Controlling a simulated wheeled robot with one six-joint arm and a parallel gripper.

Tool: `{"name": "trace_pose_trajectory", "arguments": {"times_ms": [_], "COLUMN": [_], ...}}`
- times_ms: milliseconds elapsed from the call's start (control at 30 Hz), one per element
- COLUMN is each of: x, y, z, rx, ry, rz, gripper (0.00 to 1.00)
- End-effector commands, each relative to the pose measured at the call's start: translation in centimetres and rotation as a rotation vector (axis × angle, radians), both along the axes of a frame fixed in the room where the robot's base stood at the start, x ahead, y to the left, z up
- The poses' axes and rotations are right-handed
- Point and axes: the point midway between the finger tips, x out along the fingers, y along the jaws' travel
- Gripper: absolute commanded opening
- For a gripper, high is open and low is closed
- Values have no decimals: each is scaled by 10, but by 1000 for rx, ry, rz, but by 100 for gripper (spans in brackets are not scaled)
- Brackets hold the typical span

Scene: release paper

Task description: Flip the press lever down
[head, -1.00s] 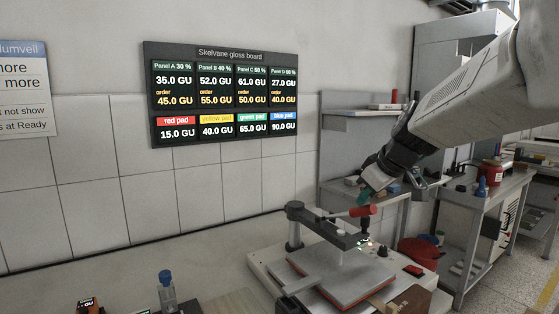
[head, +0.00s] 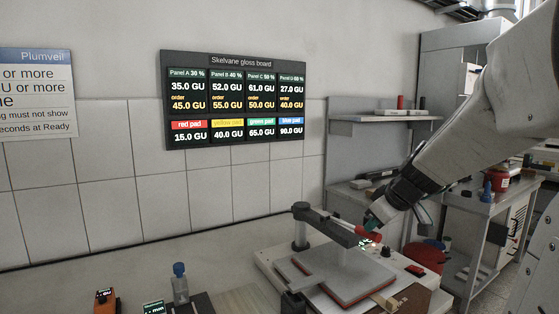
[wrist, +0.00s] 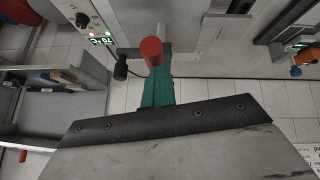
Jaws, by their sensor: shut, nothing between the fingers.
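The press (head: 340,275) stands on the bench with a flat grey top plate and a red layer showing under its edge. Its lever has a red grip (head: 343,228) and slopes down to the right from the dark arm on top of the post. My gripper (head: 371,219) is shut and empty, its teal fingers at the outer end of the red grip. In the wrist view the round end of the red grip (wrist: 152,48) lies just past the teal fingertips (wrist: 158,78). They look very close; I cannot tell whether they touch.
A lit readout (wrist: 100,39) and knob are on the press body beside the lever. A blue-capped bottle (head: 180,283) and an orange device (head: 106,300) stand on the bench at left. A wall shelf (head: 385,118) is behind my arm.

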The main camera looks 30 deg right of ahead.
Motion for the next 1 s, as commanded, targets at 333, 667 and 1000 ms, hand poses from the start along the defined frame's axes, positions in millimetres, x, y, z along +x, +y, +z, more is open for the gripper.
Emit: {"name": "trace_pose_trajectory", "arguments": {"times_ms": [333,667,1000], "x": [-8,-2,-62], "y": [0,11,17], "z": [-19,23,62], "rx": [20,2,-4], "ry": [37,12,0], "rz": [2,4,0], "gripper": [0,0,0]}}
